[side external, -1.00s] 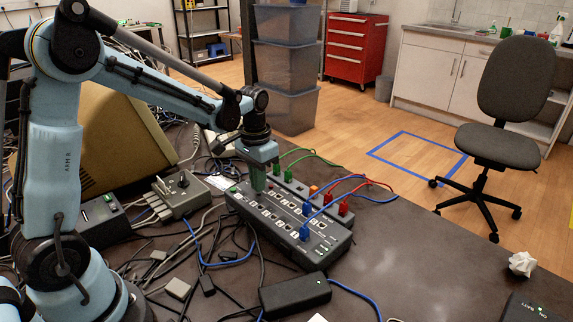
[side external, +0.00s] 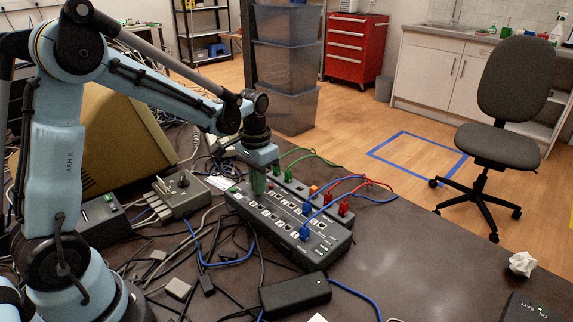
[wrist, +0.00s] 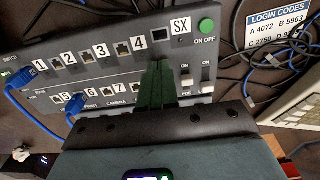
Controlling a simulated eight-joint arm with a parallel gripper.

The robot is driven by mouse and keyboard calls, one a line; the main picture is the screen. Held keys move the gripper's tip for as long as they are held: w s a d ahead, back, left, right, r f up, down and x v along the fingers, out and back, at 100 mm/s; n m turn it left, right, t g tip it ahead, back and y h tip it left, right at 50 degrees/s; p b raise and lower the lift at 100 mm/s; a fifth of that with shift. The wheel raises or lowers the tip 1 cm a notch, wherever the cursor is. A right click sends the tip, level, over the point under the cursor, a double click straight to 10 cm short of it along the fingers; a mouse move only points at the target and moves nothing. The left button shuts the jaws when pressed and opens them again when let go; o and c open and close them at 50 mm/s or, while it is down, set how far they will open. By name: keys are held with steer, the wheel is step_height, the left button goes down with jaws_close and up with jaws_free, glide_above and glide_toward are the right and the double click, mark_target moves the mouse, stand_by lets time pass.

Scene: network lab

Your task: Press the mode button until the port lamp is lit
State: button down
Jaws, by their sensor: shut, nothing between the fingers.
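The grey port unit (side external: 291,230) lies on the dark table, and its labelled face fills the upper part of the wrist view (wrist: 105,75). It has numbered ports, an SX socket (wrist: 160,36) and a green ON OFF button (wrist: 207,26). My gripper (side external: 258,188) is shut and empty over the unit's far left end. In the wrist view my green fingertips (wrist: 160,66) appear just below the SX socket, left of the POE switches (wrist: 186,80). Contact cannot be judged. I cannot make out the mode button or tell whether the port lamp is lit.
Blue plugs (side external: 304,233) and their cables stand up from the unit. A second unit with red plugs (side external: 343,209) is behind it. A black power brick (side external: 295,295) lies in front, with loose cables to the left. The table's right side is mostly clear.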

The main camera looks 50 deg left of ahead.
steer(key=shift+f, duration=0.15)
steer(key=shift+r, duration=2.5)
steer(key=shift+r, duration=0.1)
steer(key=shift+s+d+r, duration=0.25)
steer(key=shift+s, duration=0.05)
steer(key=s+d+r+t, duration=0.3)
steer(key=s+d+t, duration=0.3)
steer(key=s, duration=0.4)
steer(key=shift+s+d+t, duration=0.15)
steer(key=shift+d+t, duration=0.15)
steer(key=shift+t, duration=0.3)
